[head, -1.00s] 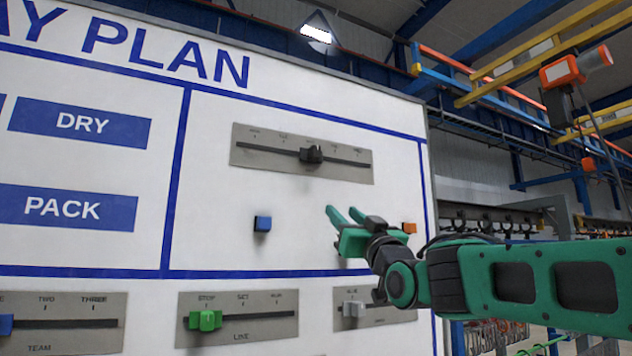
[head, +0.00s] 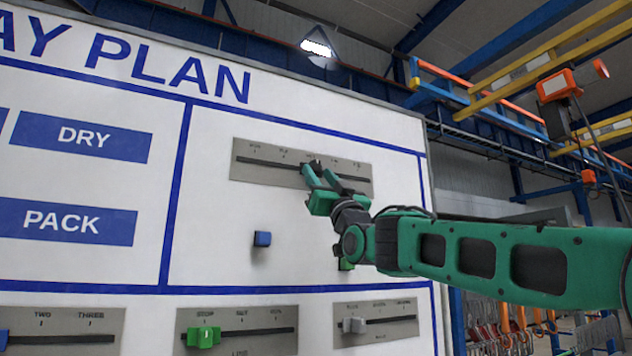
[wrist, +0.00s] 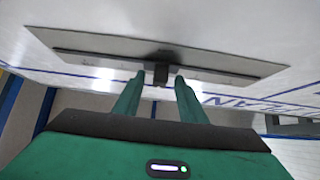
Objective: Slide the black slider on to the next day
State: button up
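The black slider (wrist: 161,72) sits on the slot of a grey plate (wrist: 100,50) on the white board. In the head view the plate (head: 262,173) carries several small day marks, too blurred to read surely, and the slider is mostly hidden behind my fingers, near the middle of the slot. My gripper (head: 322,172) is at the plate. In the wrist view my gripper (wrist: 156,84) is open, with one finger to each side of the slider and gaps showing. Whether the fingertips reach fully past the knob I cannot tell.
Lower plates carry a green slider (head: 203,337) and a grey slider (head: 354,325). An orange and grey hanging device (head: 572,80) is at the right.

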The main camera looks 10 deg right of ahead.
jog(key=shift+w+a+r, duration=0.1)
jog(key=shift+w+r, duration=0.25)
grip_shut()
